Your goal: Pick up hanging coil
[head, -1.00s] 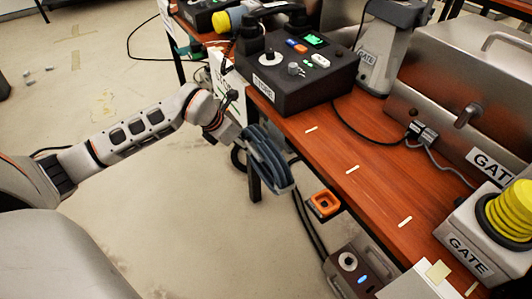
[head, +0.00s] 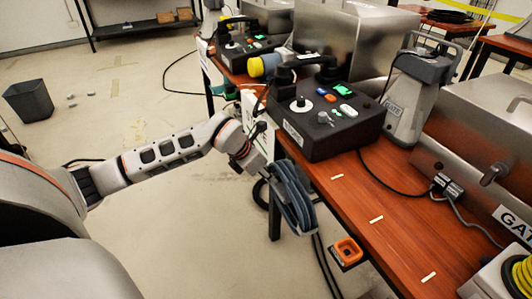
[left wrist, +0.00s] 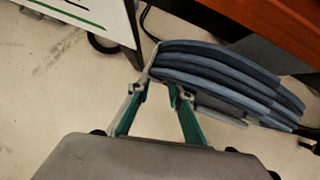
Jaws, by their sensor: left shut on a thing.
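The coil (head: 293,198) is a thick bundle of blue-grey loops. It hangs in the air just off the near edge of the wooden table, above the floor. My left gripper (head: 268,174) is at the coil's left side and is shut on it. In the left wrist view the coil (left wrist: 225,78) fans out to the right from the green-sided fingers of the left gripper (left wrist: 158,90). The exact contact at the fingertips is partly hidden by the loops. My right gripper is not in view.
The wooden table (head: 362,202) stands right of the coil, with a black control box (head: 328,120) near its corner. An orange square holder (head: 346,252) sticks out from the table's near edge. Dark cables hang below. Open floor (head: 170,225) lies to the left.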

